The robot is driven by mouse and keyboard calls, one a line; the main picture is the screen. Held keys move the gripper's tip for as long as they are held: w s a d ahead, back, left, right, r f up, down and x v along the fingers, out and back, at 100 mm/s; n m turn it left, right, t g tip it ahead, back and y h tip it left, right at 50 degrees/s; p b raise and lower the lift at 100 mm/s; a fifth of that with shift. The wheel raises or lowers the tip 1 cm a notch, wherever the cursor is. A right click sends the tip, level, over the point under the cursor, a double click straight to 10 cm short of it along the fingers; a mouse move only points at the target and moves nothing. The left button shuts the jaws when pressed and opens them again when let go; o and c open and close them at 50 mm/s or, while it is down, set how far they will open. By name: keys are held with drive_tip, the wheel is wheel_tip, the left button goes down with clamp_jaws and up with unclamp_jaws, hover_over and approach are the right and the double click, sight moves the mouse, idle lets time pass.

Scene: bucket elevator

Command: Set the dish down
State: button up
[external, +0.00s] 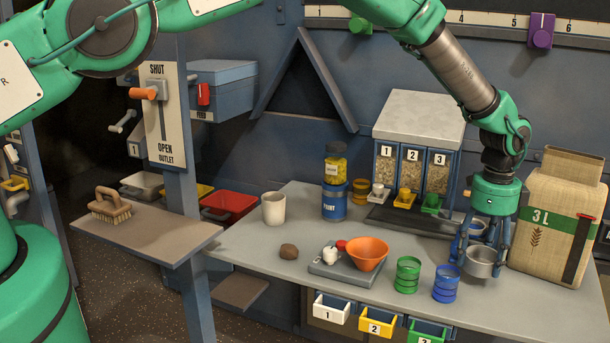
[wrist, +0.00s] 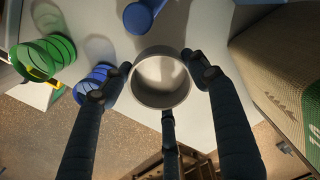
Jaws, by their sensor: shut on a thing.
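The dish is a small round grey metal cup (external: 483,268), upright and empty, near the right part of the table's front. It also shows in the wrist view (wrist: 161,98). My gripper (external: 482,245) points down and is shut on the dish. In the wrist view its dark fingers (wrist: 160,85) touch the dish's rim from both sides, with a third dark finger below it. I cannot tell whether the dish's base touches the table.
A blue ribbed cup (external: 445,285) and a green one (external: 407,275) stand left of the dish. A 3L sack (external: 550,215) is close on the right. An orange bowl (external: 367,254) sits on a grey scale. The table (external: 240,245) is clear at front left.

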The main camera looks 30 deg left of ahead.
sight(479, 270)
drive_tip(key=shift+f, duration=0.1)
drive_tip(key=shift+f, duration=1.75)
drive_tip(key=shift+f, duration=0.15)
drive_tip(key=o, duration=1.2)
drive_tip(key=shift+c, duration=0.2)
wheel_tip(479, 270, up, 12)
